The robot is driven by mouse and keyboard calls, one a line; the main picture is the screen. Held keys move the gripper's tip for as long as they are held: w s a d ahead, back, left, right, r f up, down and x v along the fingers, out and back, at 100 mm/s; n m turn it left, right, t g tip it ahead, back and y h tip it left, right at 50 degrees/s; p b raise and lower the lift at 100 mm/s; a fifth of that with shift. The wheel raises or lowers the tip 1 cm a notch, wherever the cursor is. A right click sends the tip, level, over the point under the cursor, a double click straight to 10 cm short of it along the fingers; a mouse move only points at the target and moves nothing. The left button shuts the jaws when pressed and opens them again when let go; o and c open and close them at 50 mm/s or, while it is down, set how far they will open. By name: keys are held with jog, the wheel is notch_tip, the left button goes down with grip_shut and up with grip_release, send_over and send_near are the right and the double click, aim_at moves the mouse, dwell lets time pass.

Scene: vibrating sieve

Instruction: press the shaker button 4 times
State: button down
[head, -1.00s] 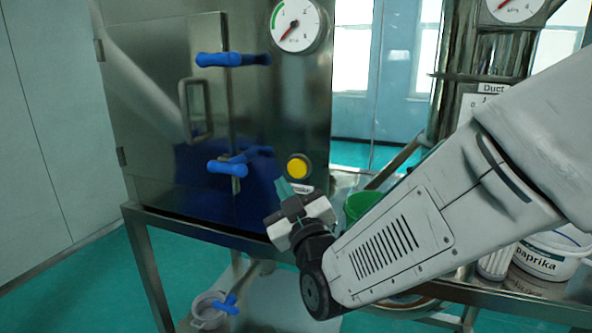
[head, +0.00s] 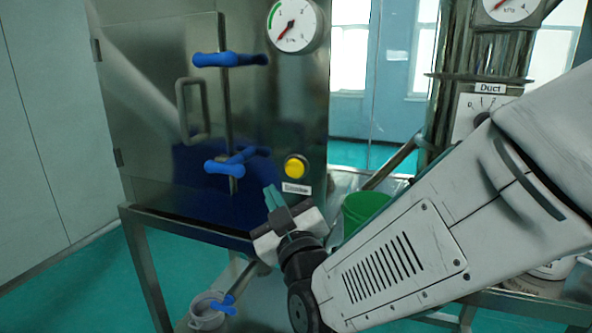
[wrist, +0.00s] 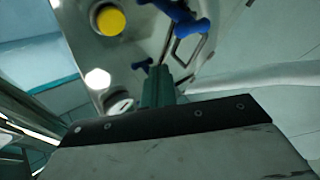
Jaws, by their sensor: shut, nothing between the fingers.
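The yellow shaker button (head: 295,167) sits in a dark ring on the steel cabinet front, above a small label plate (head: 297,188). It also shows at the upper left of the wrist view (wrist: 110,20). My gripper (head: 271,193) is below and a little left of the button in the head view, apart from it in the picture. Its teal fingers are closed together with nothing between them. In the wrist view the fingers (wrist: 158,85) point toward the cabinet, and the button is off to their left.
Blue latch handles (head: 230,59) and a grey door handle (head: 193,110) stick out left of the button. A pressure gauge (head: 294,25) is above it. A green container (head: 365,208) stands to the right, beside my arm. A grey pot (head: 207,311) is below.

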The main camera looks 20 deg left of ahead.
send_near(290, 168)
jog(key=shift+w+a+r, duration=0.35)
jog(key=shift+w+a, duration=0.15)
jog(key=shift+a, duration=0.25)
jog(key=shift+w+a+r, duration=0.35)
jog(key=shift+w+a, duration=0.15)
jog(key=shift+a, duration=0.2)
jog(key=shift+w+a+r, duration=0.35)
jog(key=shift+w+a, duration=0.2)
jog(key=shift+a, duration=0.2)
jog(key=shift+w, duration=0.15)
dwell(0.5)
jog(key=shift+w, duration=0.3)
jog(key=shift+w+d, duration=0.1)
jog(key=shift+w, duration=0.7)
dwell(0.9)
jog(key=shift+s, duration=1.25)
jog(key=shift+s+a, duration=0.15)
jog(key=shift+s, duration=1.1)
jog(key=shift+s+a, duration=0.1)
jog(key=shift+s, duration=1.15)
